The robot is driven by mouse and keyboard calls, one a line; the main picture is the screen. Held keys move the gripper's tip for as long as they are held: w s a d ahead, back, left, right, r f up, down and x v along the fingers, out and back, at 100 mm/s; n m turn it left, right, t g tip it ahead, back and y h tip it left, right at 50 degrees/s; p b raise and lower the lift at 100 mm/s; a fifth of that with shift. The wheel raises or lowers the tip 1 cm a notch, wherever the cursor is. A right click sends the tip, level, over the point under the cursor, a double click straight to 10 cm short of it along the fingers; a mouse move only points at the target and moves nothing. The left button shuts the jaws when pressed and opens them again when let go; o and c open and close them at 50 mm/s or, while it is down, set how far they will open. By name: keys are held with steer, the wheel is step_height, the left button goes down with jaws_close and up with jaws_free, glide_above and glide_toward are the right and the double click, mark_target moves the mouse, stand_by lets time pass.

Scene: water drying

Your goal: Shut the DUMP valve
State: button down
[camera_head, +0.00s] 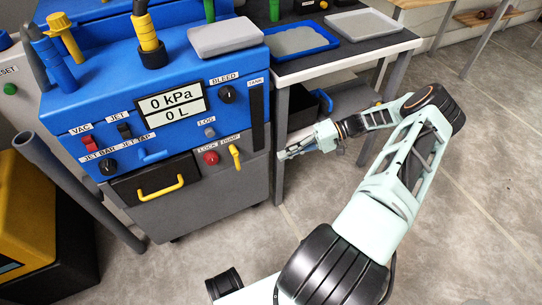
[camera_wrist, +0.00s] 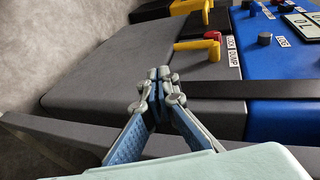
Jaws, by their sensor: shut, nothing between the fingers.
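The DUMP valve is a small yellow lever (camera_head: 235,157) on the lower front of the blue and grey machine (camera_head: 215,195), under its DUMP label. It hangs roughly downward, away from the label. The wrist view shows the yellow lever (camera_wrist: 197,45) at upper right, with its L-shaped end pointing left, beside the label. My gripper (camera_head: 281,155) is right of the lever, near the machine's right edge and apart from the lever. In the wrist view my gripper (camera_wrist: 159,74) has its fingertips together with nothing between them, below and left of the lever.
A red LOCK knob (camera_head: 211,158) sits just left of the lever. A black drawer (camera_head: 155,180) with a yellow handle is further left. The table's grey leg (camera_head: 281,145) stands close to my gripper. Open floor lies in front of the machine.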

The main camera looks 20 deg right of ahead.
steer(key=shift+s+d, duration=0.15)
steer(key=shift+d, duration=0.75)
